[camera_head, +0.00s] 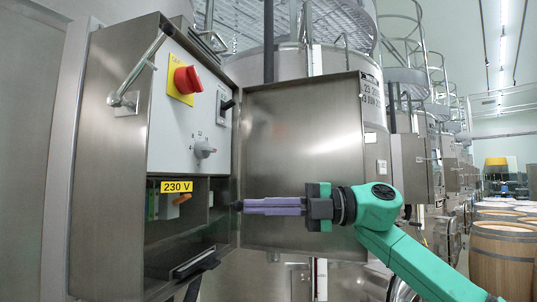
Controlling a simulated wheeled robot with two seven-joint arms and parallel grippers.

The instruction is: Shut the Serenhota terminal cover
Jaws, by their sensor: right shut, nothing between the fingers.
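The steel terminal box (105,130) stands open at the left. Its broad steel cover (300,125) is swung out to the right of the opening and shows its flat face. My right gripper (243,206), with purple fingers and a green arm, comes in from the right. It is shut and empty, in front of the lower part of the cover. Its tips point left, near the cover's edge on the box side; I cannot tell whether they touch. No name is readable on the box. My left gripper is not in view.
In the box are a red emergency knob (187,79), a grey rotary switch (204,149) and a 230 V label (176,187) above a recess. A dark-edged flap (195,264) juts out below. Steel vats stand behind, wooden barrels (503,255) at right.

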